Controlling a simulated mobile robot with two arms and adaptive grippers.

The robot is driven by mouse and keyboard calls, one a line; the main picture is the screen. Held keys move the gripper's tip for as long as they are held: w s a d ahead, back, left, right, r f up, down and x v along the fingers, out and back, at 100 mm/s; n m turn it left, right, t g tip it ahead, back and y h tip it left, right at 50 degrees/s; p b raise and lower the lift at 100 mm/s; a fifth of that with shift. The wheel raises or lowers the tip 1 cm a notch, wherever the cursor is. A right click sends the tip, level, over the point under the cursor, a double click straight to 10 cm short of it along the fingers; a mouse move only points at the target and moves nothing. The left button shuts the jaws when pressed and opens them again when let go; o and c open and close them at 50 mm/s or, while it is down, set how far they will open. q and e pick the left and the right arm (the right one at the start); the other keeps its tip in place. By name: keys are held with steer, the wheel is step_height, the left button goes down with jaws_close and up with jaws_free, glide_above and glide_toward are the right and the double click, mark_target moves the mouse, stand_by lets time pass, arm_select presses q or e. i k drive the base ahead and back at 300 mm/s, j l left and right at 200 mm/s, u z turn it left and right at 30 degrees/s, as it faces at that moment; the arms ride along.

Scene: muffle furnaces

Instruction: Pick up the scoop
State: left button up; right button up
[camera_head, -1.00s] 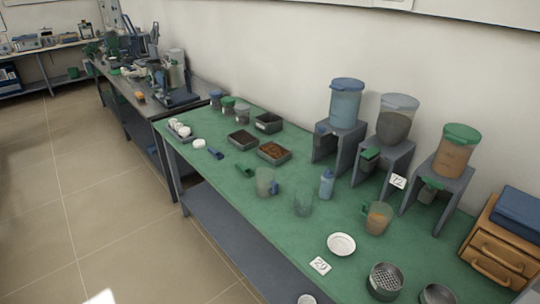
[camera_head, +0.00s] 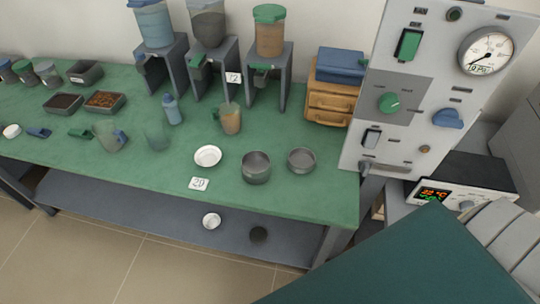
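Two small scoop-like tools lie on the green table (camera_head: 300,200) at the left: a blue one (camera_head: 38,132) and a green one (camera_head: 80,133). I cannot tell which is the scoop meant. They lie in front of two grey trays, one with dark material (camera_head: 64,104) and one with brown material (camera_head: 105,103). Neither of my grippers is in view.
Clear cups (camera_head: 110,135), a blue bottle (camera_head: 172,109), a white bowl (camera_head: 208,156) and metal sieves (camera_head: 256,167) stand on the table. Dispensers (camera_head: 270,40) line the back. A gauge panel (camera_head: 420,90) rises at right. A dark teal surface (camera_head: 400,265) fills the lower right.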

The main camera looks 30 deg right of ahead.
mark_target(42, 133)
steer(key=z, duration=0.65)
steer(key=u, duration=0.45)
steer(key=k+u, duration=0.15)
steer(key=u, duration=0.3)
steer(key=j+u, duration=0.1)
steer(key=u, duration=0.35)
steer(key=i, duration=0.15)
steer(key=j+z, duration=0.05)
